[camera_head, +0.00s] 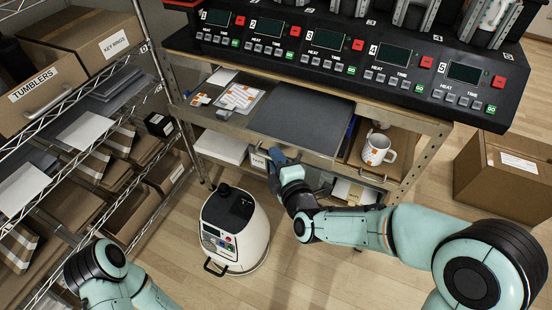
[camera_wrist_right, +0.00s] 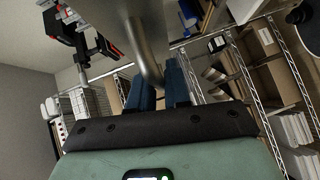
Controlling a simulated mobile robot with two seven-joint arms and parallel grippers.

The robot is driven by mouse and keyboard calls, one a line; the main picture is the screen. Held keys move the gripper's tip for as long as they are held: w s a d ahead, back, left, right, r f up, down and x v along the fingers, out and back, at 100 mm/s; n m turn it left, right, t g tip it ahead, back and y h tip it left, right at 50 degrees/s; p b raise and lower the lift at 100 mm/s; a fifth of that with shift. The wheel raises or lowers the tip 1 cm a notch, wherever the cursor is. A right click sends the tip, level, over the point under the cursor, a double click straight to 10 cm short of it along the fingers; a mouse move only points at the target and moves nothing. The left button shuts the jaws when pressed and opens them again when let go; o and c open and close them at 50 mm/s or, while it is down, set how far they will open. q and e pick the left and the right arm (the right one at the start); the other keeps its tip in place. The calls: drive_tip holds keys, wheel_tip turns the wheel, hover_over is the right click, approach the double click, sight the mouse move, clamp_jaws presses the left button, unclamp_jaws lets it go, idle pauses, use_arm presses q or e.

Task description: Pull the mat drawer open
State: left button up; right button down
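In the head view my right gripper (camera_head: 280,158) has its blue fingers at the front of the workbench, below the dark grey mat (camera_head: 300,115). In the right wrist view the two blue fingers of my right gripper (camera_wrist_right: 157,88) stand close on either side of a curved metal bar, the drawer handle (camera_wrist_right: 148,45). They look shut on it, with little gap showing. My left gripper is outside the picture.
A black press unit (camera_head: 350,60) with several numbered stations stands behind. A white mug (camera_head: 378,150) sits at the right of the bench. A white rounded machine (camera_head: 235,230) stands on the floor near my right gripper. A wire shelf (camera_head: 80,130) is at left, a cardboard box (camera_head: 505,175) at right.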

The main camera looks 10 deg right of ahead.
drive_tip(key=c, duration=1.2)
unclamp_jaws()
drive_tip(key=shift+s, duration=0.1)
use_arm(q)
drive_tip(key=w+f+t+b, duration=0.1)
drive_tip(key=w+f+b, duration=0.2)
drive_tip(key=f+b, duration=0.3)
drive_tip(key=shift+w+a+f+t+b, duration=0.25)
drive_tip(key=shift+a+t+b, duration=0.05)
drive_tip(key=shift+b, duration=0.55)
use_arm(e)
drive_tip(key=shift+v, duration=6.6)
